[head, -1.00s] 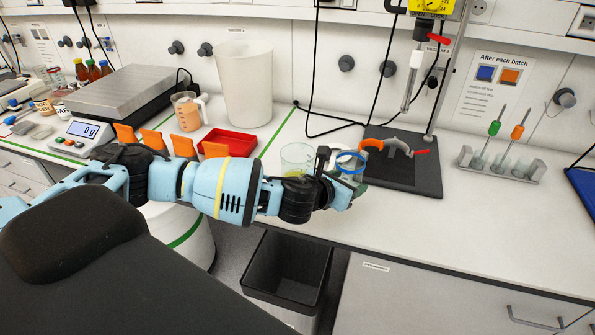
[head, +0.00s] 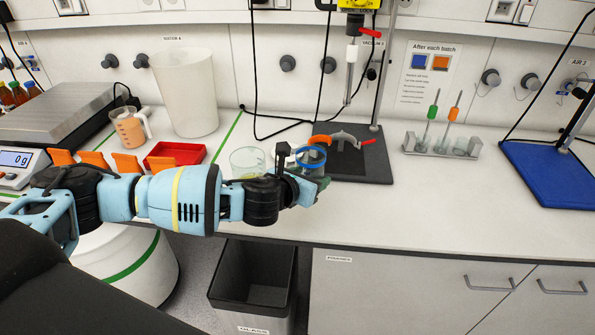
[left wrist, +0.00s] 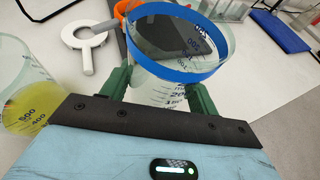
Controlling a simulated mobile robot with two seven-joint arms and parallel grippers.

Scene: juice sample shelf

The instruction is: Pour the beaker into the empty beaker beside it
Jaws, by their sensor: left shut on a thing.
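My left gripper (head: 306,182) is shut on a clear beaker with a blue band at its rim (head: 311,158). In the left wrist view the fingers (left wrist: 160,90) clasp this blue-banded beaker (left wrist: 178,62) from both sides. It looks upright and I see no liquid in it; its bottom is hidden. A second clear beaker (head: 247,161) stands just left of it on the bench, partly behind my wrist. In the left wrist view this second beaker (left wrist: 22,90) holds yellow-green liquid. I cannot tell whether the held beaker touches the bench. My right gripper is not in view.
A dark stand base (head: 350,166) with an orange-grey clamp is right behind the held beaker. A black bin (head: 254,275) stands below the bench edge. Bench right of my gripper is clear.

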